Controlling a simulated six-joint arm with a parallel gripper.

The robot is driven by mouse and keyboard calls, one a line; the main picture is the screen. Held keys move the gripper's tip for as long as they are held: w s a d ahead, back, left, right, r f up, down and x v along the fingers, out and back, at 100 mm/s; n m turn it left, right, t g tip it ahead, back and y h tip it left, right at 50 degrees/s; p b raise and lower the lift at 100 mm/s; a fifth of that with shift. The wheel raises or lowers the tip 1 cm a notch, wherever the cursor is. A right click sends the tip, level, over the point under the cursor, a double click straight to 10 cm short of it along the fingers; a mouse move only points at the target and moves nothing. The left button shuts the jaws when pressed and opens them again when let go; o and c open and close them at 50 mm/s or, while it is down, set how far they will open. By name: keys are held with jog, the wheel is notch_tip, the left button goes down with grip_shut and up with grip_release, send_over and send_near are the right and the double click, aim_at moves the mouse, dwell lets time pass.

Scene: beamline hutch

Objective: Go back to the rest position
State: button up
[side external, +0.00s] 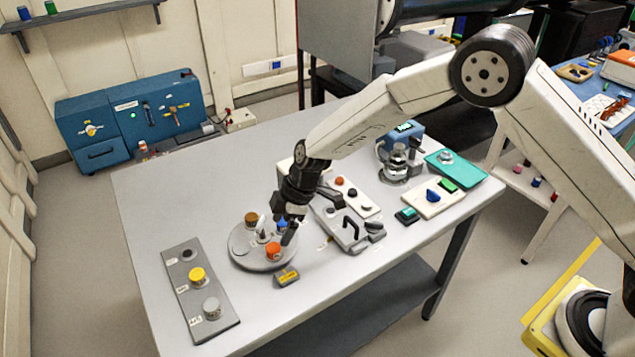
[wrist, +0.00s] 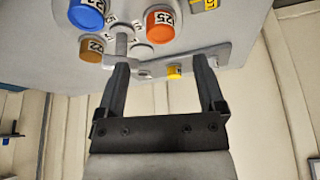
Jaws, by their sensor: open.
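My gripper (wrist: 160,88) is open and empty, its two fingers apart in the wrist view. In the side view my gripper (side external: 285,228) is low over the round grey carousel (side external: 240,262) on the table. The carousel carries an orange cap (side external: 273,250), a brown cap (side external: 251,218) and a blue cap (side external: 282,224) partly hidden by the gripper. In the wrist view the blue cap (wrist: 87,13), orange cap (wrist: 160,24) and brown cap (wrist: 92,49) show beyond the fingertips, around a central post (wrist: 121,42). I cannot tell whether a finger touches anything.
A grey strip (side external: 224,300) with a yellow cap (side external: 197,276) and a grey cap (side external: 212,308) lies at left. A small yellow block (side external: 287,276) sits in front of the carousel. Fixtures, a glass vessel (side external: 396,163) and a teal tray (side external: 458,170) stand to the right. The table's back left is clear.

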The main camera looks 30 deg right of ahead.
jog(key=shift+v, duration=0.9)
jog(key=shift+d, duration=0.1)
jog(key=s+d+r+m+h, duration=0.2)
jog(key=s+d+r+m, duration=0.2)
jog(key=s+d+m, duration=0.3)
jog(key=s+d+r+m+t+h, duration=0.1)
jog(key=s+d+r+m, duration=0.3)
jog(key=s+d+m, duration=0.4)
jog(key=s+d+h, duration=0.1)
jog(key=s+d, duration=0.6)
jog(key=s, duration=0.1)
jog(key=shift+r, duration=0.1)
